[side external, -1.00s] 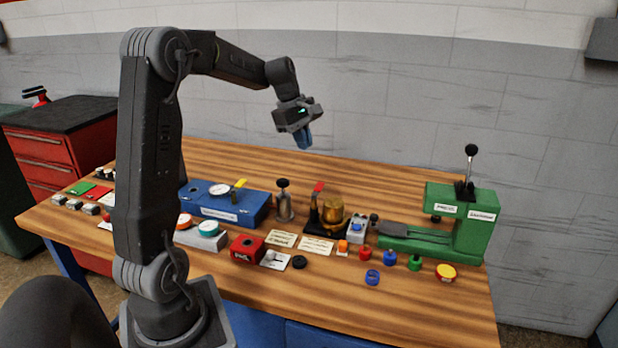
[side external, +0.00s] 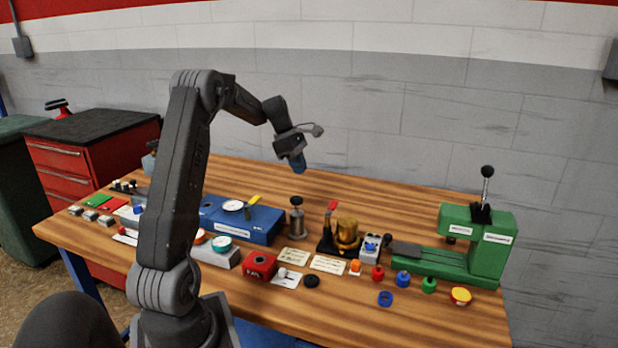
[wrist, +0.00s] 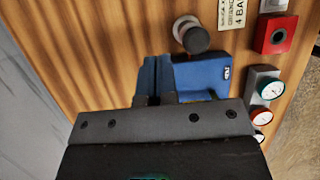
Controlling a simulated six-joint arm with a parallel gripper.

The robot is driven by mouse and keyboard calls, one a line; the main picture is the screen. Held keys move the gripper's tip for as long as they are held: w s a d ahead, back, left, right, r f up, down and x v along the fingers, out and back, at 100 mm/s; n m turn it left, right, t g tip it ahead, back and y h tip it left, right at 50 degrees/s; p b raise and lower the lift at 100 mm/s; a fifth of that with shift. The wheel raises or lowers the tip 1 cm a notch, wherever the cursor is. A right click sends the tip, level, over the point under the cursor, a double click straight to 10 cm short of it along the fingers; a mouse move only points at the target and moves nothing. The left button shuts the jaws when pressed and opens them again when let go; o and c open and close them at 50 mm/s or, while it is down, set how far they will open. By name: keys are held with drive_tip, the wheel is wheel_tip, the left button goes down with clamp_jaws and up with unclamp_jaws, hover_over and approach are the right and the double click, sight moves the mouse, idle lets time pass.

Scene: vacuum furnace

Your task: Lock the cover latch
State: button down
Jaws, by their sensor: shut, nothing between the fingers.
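A toggle clamp with a red upright handle (side external: 332,206) stands on a black base beside a gold cylinder (side external: 347,232); it looks like a latch, but I cannot tell if it is the cover latch. A blue box (side external: 245,222) with a white gauge carries a yellow lever (side external: 254,201). The box also shows in the wrist view (wrist: 205,72), partly hidden by my gripper. My gripper (side external: 299,168) is shut and empty, with blue fingers pointing down, high above the back of the table. In the wrist view its fingers (wrist: 157,78) are together beside the blue box.
A grey knobbed post (side external: 297,218) stands between the blue box and the clamp. A green press (side external: 490,240) with an upright lever is at the right. A red button box (side external: 260,266) and several small coloured caps line the front. The back of the table is clear.

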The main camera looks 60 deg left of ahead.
sight(333, 202)
drive_tip(key=w+d+f, duration=0.5)
drive_tip(key=f, duration=0.3)
drive_tip(key=shift+w+d+m+g+h, duration=0.15)
drive_tip(key=shift+w+d+m+g, duration=0.2)
drive_tip(key=shift+m, duration=0.35)
drive_tip(key=shift+w+m+g+h, duration=0.15)
drive_tip(key=shift+w+m, duration=0.25)
drive_tip(key=shift+m, duration=0.3)
drive_tip(key=shift+w+d+f+m, duration=0.1)
drive_tip(key=shift+w+d+m, duration=0.25)
drive_tip(key=shift+m, duration=0.35)
drive_tip(key=shift+w+d+m+g, duration=0.4)
drive_tip(key=shift+d+m+g, duration=0.55)
drive_tip(key=shift+m, duration=1.2)
drive_tip(key=shift+w+d+m+g, duration=0.45)
drive_tip(key=shift+d+m+g, duration=0.55)
drive_tip(key=shift+m, duration=1.2)
drive_tip(key=shift+w+d+m+g, duration=0.55)
drive_tip(key=shift+d+m, duration=0.65)
drive_tip(key=shift+m, duration=0.95)
drive_tip(key=shift+s+d+m+y, duration=0.25)
drive_tip(key=shift+d+m+y, duration=0.15)
drive_tip(key=shift+m, duration=0.3)
